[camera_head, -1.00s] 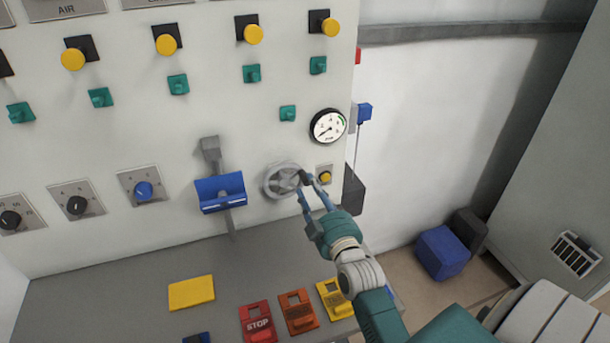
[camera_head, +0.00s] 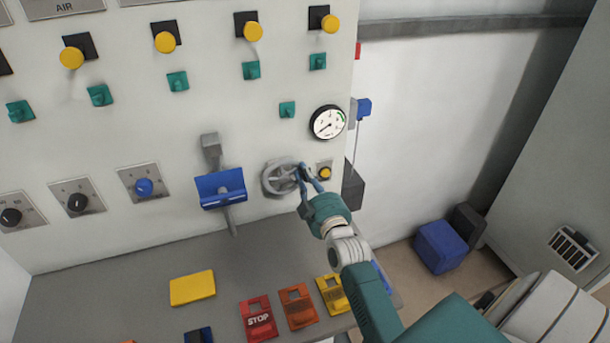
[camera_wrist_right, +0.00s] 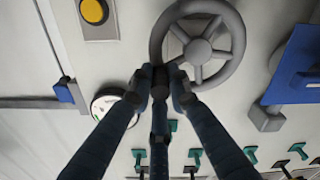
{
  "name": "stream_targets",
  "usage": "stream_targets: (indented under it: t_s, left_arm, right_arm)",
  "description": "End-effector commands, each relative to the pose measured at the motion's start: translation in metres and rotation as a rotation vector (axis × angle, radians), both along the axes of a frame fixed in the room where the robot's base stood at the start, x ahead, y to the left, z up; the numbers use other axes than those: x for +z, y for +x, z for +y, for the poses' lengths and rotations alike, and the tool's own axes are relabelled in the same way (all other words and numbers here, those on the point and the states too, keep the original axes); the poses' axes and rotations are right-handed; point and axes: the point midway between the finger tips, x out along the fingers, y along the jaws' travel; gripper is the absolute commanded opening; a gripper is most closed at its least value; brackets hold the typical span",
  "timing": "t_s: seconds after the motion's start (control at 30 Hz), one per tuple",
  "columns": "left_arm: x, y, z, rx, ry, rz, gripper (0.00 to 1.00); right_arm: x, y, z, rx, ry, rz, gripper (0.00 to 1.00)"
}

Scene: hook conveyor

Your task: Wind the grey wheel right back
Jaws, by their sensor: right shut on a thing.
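The grey wheel (camera_head: 281,177) is a spoked handwheel on the white panel, below and left of a round pressure gauge (camera_head: 328,123). My right gripper (camera_head: 302,176) is at the right side of the wheel's rim in the head view. In the right wrist view, the wheel (camera_wrist_right: 203,47) fills the upper middle, and my right gripper's fingers (camera_wrist_right: 160,82) are closed at its rim. The fingers hide a small part of the rim. The gauge needle is too small to read surely. My left gripper is not in view.
A blue holder (camera_head: 221,190) with a grey lever stands close left of the wheel. A yellow button (camera_head: 325,173) sits just right of it. Red, orange and yellow covered switches (camera_head: 298,308) are on the desk below. A blue box (camera_head: 441,247) is on the floor.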

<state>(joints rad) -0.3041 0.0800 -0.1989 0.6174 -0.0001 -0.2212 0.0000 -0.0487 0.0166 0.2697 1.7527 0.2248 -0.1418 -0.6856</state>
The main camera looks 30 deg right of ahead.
Motion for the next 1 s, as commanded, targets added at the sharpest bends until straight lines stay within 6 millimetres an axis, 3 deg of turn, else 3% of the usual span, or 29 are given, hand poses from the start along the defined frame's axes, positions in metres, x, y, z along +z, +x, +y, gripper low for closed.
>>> stream_targets:
  t_s: [0.67,1.0]
  left_arm:
    - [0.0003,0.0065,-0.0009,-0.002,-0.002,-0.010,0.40]
    - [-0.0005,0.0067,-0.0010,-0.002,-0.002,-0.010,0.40]
  right_arm:
    - [-0.0018,-0.0002,0.0002,0.002,0.028,-0.006,0.00]
    - [-0.0094,-0.0006,-0.0029,0.003,0.167,-0.039,0.00]
